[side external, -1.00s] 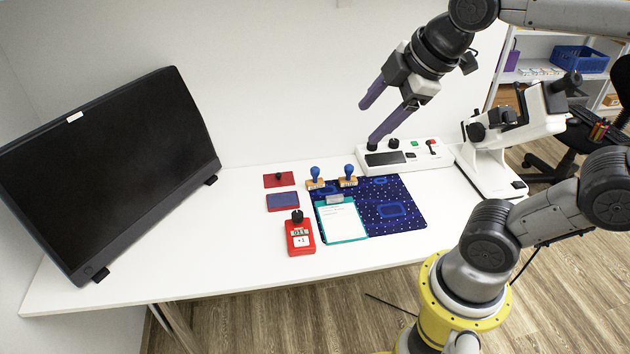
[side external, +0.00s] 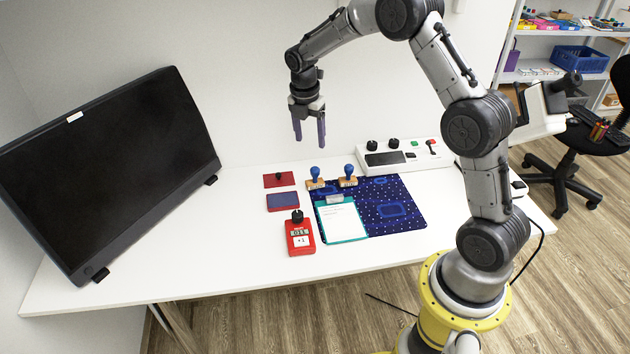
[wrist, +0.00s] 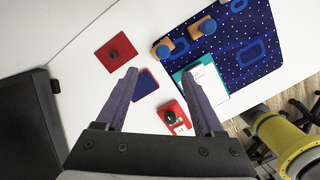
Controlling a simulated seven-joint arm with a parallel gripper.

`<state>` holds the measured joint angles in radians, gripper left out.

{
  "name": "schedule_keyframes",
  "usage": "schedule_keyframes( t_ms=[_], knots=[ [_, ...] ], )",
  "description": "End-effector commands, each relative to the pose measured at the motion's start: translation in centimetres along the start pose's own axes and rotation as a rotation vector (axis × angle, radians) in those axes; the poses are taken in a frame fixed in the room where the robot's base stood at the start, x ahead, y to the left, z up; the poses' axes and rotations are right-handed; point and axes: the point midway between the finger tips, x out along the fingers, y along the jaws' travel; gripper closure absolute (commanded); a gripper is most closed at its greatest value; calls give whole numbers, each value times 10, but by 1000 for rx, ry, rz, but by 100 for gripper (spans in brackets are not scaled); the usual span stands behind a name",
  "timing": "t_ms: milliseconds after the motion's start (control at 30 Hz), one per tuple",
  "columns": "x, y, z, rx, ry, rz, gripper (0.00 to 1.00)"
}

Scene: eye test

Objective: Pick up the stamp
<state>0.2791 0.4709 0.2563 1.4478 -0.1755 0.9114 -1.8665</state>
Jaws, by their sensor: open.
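Two stamps with blue knobs and wooden bases stand upright at the mat's back edge: a left stamp (side external: 315,175) and a right stamp (side external: 348,173). The wrist view shows the left stamp (wrist: 163,51) just beyond my fingertips and the right stamp (wrist: 206,27) farther up and right. My gripper (side external: 309,145) points down above the back of the desk, over the stamps' area and apart from them. It is open and empty, with its two purple fingers (wrist: 160,72) spread. The task does not say which stamp is meant.
A navy dotted mat (side external: 405,215) holds a teal clipboard (side external: 342,222). A red pad with a black knob (side external: 279,180), a blue ink pad (side external: 283,201) and a red counter (side external: 300,240) lie left. A white control box (side external: 405,157) and monitor (side external: 110,165) flank them. The front desk is clear.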

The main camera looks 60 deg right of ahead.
Motion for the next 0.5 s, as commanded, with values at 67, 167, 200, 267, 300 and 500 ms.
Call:
schedule_keyframes(
  t_ms=[67,167,200,267,300,500],
  knots=[
    [10,-2,2,7,3,-9,30],
    [24,-3,2,7,3,-10,30],
    [32,-4,2,7,4,-12,30],
    [44,-4,2,7,4,-11,30],
    [51,-4,2,7,3,-10,30],
    [80,-3,1,8,3,-8,30]
  ],
)
